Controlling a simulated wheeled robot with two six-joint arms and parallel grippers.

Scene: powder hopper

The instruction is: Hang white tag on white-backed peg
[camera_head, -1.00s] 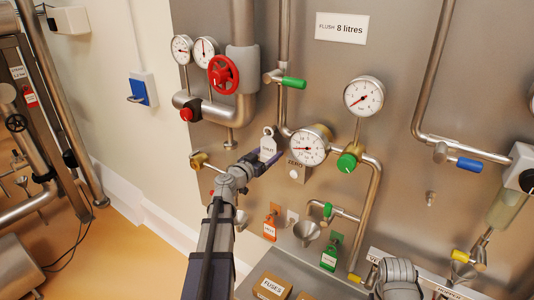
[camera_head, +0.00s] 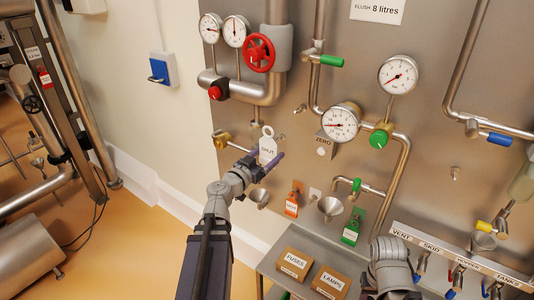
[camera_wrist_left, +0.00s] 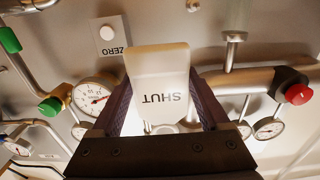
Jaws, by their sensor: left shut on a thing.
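The white tag (camera_head: 268,150), lettered SHUT with a ring at its top, is in my left gripper (camera_head: 258,164). In the left wrist view the tag (camera_wrist_left: 158,85) sits between both fingers, its lettering upside down. In the head view the gripper holds it in front of the steel panel, left of the ZERO gauge. A small white-backed peg (camera_head: 315,194) is on the panel lower right of the tag, between an orange tag (camera_head: 293,200) and a funnel. The held tag is apart from this peg. My right gripper's fingers are out of view.
A green tag (camera_head: 352,228) hangs right of the funnel (camera_head: 331,207). A brass fitting (camera_head: 222,139) juts out left of my gripper. Below is a shelf with FUSES (camera_head: 294,263) and LAMPS (camera_head: 331,282) boxes. Pipes, gauges and a red valve wheel (camera_head: 259,53) are above.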

